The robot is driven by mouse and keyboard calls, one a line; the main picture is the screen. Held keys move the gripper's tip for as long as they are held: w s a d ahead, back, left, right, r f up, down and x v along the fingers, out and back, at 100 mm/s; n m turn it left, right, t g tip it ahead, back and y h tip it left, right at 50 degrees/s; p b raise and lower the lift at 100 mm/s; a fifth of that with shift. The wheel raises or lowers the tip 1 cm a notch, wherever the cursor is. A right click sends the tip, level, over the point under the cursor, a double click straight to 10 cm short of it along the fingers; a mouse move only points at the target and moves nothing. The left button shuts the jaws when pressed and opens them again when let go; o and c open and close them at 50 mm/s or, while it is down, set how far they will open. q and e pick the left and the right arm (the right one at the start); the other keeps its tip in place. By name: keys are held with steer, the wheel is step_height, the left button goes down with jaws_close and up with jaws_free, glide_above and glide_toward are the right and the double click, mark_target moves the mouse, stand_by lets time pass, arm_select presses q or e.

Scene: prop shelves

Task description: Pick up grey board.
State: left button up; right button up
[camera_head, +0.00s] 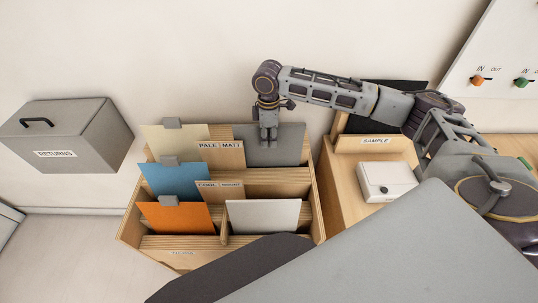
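The grey board (291,143) stands upright in the back right compartment of a wooden rack (318,207), beside the "PALE | MATT" label. My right gripper (268,145) points down at the board's upper left part and overlaps it in the view. Its fingers look close together, but I cannot tell whether they are closed on the board or only in front of it. The board's lower edge is hidden in the rack. My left gripper is not in view.
The rack also holds cream (160,140), blue (175,181) and orange (178,218) boards with grey clips, and a pale board (263,217) at front right. A grey "RETURNS" box (70,130) is on the left. A white box (388,181) sits before the "SAMPLE" holder (350,145).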

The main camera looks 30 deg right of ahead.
steer(key=shift+c, duration=0.4)
jaws_close()
